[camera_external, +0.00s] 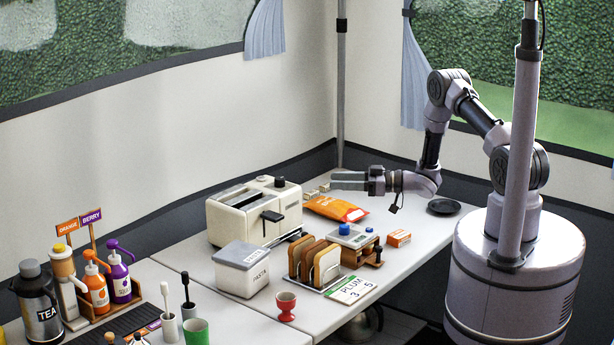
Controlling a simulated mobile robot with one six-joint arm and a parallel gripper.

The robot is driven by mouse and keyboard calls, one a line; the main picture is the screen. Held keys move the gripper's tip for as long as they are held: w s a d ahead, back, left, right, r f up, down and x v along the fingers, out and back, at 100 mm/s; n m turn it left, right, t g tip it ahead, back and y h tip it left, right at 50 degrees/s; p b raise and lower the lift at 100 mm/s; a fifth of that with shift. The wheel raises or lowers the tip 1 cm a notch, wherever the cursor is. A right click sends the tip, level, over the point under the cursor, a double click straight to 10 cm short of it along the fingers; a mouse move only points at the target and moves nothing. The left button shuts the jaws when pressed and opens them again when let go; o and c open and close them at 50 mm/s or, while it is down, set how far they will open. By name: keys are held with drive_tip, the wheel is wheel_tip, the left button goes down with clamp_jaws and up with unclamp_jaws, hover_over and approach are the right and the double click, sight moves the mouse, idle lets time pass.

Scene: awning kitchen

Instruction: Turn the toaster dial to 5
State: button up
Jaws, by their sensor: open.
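The cream toaster (226,222) stands on the table left of the middle, with two slots along its top. A dark round knob (280,182), which looks like the dial, sits at its far right end; its setting is too small to read. A black lever (272,216) sticks out from its near right side. My gripper (333,181) is open and empty, lying level to the right of the toaster with its fingers pointing left. It is apart from the knob. Small beige blocks (318,191) show just left of the fingertips.
An orange packet (337,209) lies below my gripper. A dark disc (443,207) lies right.

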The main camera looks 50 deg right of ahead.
sight(279, 178)
drive_tip(key=b+x, duration=0.4)
drive_tip(key=x, duration=1.2)
drive_tip(key=shift+s+a+r, duration=0.1)
drive_tip(key=shift+a, duration=0.1)
drive_tip(key=shift+w+a+r, duration=0.15)
drive_tip(key=shift+w+a, duration=0.15)
drive_tip(key=shift+w, duration=0.2)
clamp_jaws()
